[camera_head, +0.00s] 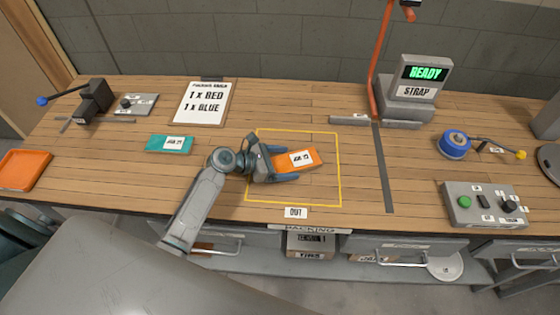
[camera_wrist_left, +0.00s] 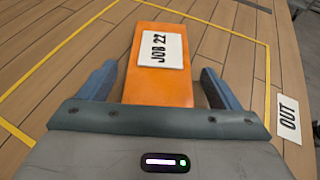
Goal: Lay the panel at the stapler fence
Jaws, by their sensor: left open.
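An orange panel (camera_head: 312,158) with a white "JOB 22" label lies on the wooden bench inside the yellow outlined square. My left gripper (camera_head: 283,163) is open, with its two blue fingers on either side of the panel's near end. The left wrist view shows the panel (camera_wrist_left: 157,80) between the spread fingers (camera_wrist_left: 157,88), with gaps on both sides. A dark stapler (camera_head: 95,98) with a blue-knobbed lever stands at the back left, and a low fence strip (camera_head: 112,120) runs beside its base. My right gripper is not seen.
A teal labelled panel (camera_head: 168,144) lies left of my left arm. A white order sheet (camera_head: 200,103) lies behind it. An orange tray (camera_head: 22,170) is at the far left. A strap machine (camera_head: 408,90) and control box (camera_head: 485,204) stand to the right.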

